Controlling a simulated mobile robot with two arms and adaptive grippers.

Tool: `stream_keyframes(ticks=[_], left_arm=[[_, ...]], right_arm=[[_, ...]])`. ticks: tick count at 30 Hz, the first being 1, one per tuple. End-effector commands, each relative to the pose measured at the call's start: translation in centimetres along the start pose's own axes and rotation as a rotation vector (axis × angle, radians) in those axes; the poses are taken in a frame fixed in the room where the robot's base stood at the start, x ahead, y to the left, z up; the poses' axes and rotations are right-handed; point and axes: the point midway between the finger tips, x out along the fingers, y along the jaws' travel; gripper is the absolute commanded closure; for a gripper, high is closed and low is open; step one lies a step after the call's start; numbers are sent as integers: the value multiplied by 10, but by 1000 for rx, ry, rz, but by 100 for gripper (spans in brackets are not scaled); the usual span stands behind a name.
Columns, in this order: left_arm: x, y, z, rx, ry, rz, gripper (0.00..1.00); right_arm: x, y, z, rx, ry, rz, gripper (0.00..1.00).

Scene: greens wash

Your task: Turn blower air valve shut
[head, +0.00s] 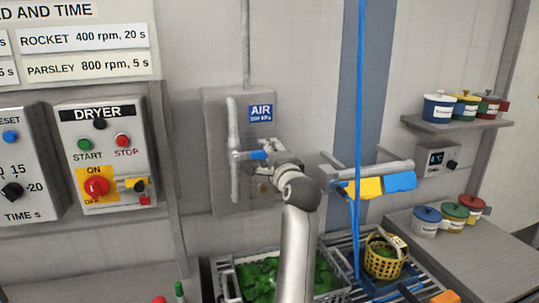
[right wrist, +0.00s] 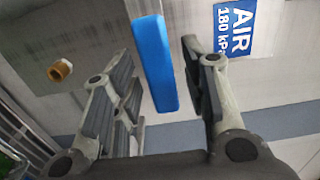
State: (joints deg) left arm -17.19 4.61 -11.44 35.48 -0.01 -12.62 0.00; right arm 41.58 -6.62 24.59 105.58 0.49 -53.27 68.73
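The air panel (head: 221,190) is a grey box on the wall with a blue AIR label (head: 261,114), which also shows in the right wrist view (right wrist: 238,30). A light pipe runs down the panel's left part. The blue valve handle (head: 258,155) sticks out sideways to the right of this pipe, partly hidden by my right gripper (head: 268,166). In the right wrist view the blue handle (right wrist: 158,65) lies between the two fingers of my right gripper (right wrist: 160,60). The fingers are apart, with gaps visible beside the handle. My left gripper is not in view.
A brass fitting (right wrist: 61,69) projects from the panel near the gripper. A dryer control box (head: 100,150) is left of the panel. A blue hose (head: 358,120) hangs to the right. A crate of greens (head: 232,283) and a yellow basket (head: 383,262) stand below.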

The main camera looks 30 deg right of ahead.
Motion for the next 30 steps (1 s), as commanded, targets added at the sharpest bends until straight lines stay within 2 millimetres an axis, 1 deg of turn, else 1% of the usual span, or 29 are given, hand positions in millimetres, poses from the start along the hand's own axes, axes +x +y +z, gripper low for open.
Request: stream_keyframes(ticks=[8,11,24,30], left_arm=[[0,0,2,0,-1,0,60],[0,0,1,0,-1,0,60],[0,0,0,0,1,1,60],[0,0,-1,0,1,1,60]], right_arm=[[-1,-1,0,0,1,-2,59],[-7,0,0,0,1,-2,59],[-62,0,0,1,0,-2,59],[-74,0,0,0,0,-1,59]])
